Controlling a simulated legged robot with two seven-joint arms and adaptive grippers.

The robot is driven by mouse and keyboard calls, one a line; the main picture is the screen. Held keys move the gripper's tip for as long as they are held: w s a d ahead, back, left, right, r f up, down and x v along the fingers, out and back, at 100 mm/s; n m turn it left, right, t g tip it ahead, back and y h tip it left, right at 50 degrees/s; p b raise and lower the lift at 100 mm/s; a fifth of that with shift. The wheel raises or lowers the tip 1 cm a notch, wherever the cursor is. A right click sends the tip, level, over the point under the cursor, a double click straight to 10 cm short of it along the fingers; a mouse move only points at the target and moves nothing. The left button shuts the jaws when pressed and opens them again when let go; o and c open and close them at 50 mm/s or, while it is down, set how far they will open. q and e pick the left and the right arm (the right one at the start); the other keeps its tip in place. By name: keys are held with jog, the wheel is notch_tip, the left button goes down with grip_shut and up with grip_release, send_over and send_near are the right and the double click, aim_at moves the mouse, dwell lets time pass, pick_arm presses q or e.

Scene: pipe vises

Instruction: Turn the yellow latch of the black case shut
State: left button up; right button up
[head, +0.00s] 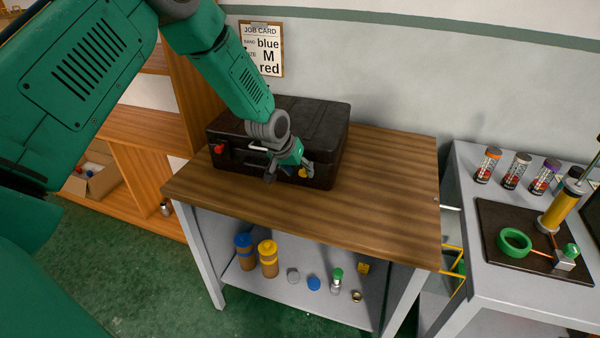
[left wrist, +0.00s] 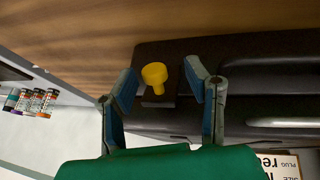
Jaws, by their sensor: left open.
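The black case (head: 312,118) lies closed on the wooden bench top, against the wall side. Its yellow latch (head: 303,172) is on the front face near the right end, partly hidden by my gripper. In the left wrist view the yellow latch (left wrist: 155,76) shows as a round knob with a short stem. A red latch (head: 218,149) is near the left end of the case front, with a pale handle (head: 258,148) between. My left gripper (head: 290,176) is open in front of the case. Its fingers stand on either side of the yellow latch, apart from it. My right gripper is not in view.
The wooden bench top (head: 385,200) is clear to the right of the case. A lower shelf (head: 300,298) holds several caps and jars. A side table (head: 470,180) at right carries several cans and a dark mat. A job card (head: 262,50) hangs behind.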

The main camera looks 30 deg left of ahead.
pick_arm(q)
jog(key=v, duration=1)
jog(key=shift+s+a+r, duration=0.15)
jog(key=shift+s+r, duration=0.05)
jog(key=shift+r, duration=0.1)
